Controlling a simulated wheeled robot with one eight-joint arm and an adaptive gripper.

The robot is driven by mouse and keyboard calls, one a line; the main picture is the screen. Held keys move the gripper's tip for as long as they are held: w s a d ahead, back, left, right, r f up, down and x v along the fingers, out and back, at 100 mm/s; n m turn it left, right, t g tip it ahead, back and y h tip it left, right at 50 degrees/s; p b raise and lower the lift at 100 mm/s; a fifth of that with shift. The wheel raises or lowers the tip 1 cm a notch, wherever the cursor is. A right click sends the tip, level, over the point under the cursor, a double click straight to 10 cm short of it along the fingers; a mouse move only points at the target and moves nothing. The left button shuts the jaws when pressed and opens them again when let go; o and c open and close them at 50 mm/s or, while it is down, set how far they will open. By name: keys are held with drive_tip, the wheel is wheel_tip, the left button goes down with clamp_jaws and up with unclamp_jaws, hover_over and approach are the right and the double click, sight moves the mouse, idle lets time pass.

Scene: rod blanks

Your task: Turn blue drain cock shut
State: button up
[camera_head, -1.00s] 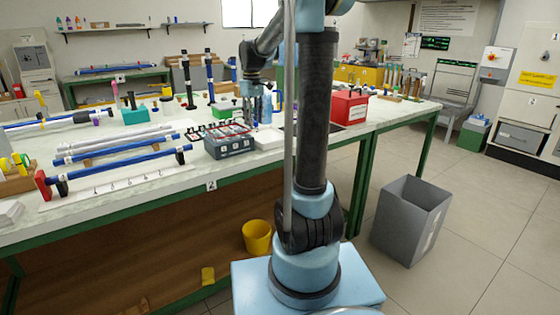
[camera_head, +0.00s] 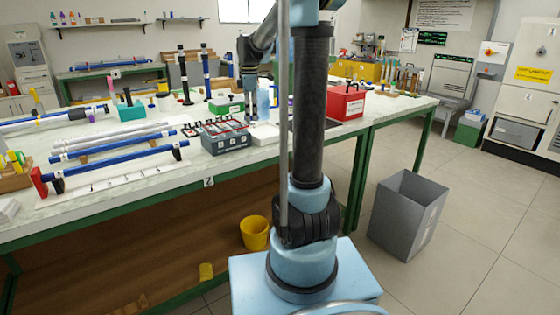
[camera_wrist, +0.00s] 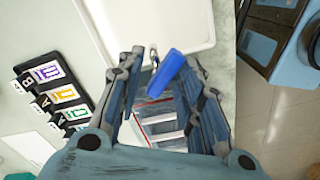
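The blue drain cock handle (camera_wrist: 165,73) is a short, tilted blue bar in the wrist view. A small metal piece (camera_wrist: 153,54) shows beside its upper end. My gripper (camera_wrist: 162,60) is open, with one finger on each side of the blue handle. I see gaps between the handle and the fingers, but cannot tell their heights apart. The cock cannot be made out there.
A white tray (camera_wrist: 190,15) lies beyond the fingers, and labelled cards (camera_wrist: 50,95) stand at left in the wrist view. On the bench (camera_head: 120,209), a red box (camera_head: 346,103) stands right of my gripper and a green box (camera_head: 226,104) stands behind the grey case.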

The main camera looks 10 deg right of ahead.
drive_tip(key=n, duration=0.2)
drive_tip(key=shift+w+n, duration=0.2)
drive_tip(key=shift+n, duration=0.1)
wheel_tip(320, 180, up, 17)
drive_tip(key=s+d+f+m+t, duration=0.1)
drive_tip(key=s+d+f+m, duration=0.1)
drive_tip(key=s+f+m, duration=0.5)
drive_tip(key=s+d+f+m, duration=0.3)
drive_tip(key=s+f+m, duration=0.5)
drive_tip(key=s+f, duration=0.9)
drive_tip(key=s, duration=0.5)
drive_tip(key=shift+s+t, duration=0.4)
drive_tip(key=shift+d, duration=0.1)
drive_tip(key=w+a+r+n+g, duration=0.1)
drive_tip(key=w+a+r+n, duration=0.35)
drive_tip(key=w+r, duration=0.9)
drive_tip(key=w+a+r+n+g, duration=0.1)
drive_tip(key=w+r+n, duration=0.8)
drive_tip(key=w, duration=0.7)
drive_tip(key=shift+m, duration=0.65)
wheel_tip(320, 180, down, 16)
drive_tip(key=shift+d+r, duration=0.15)
drive_tip(key=shift+r, duration=0.1)
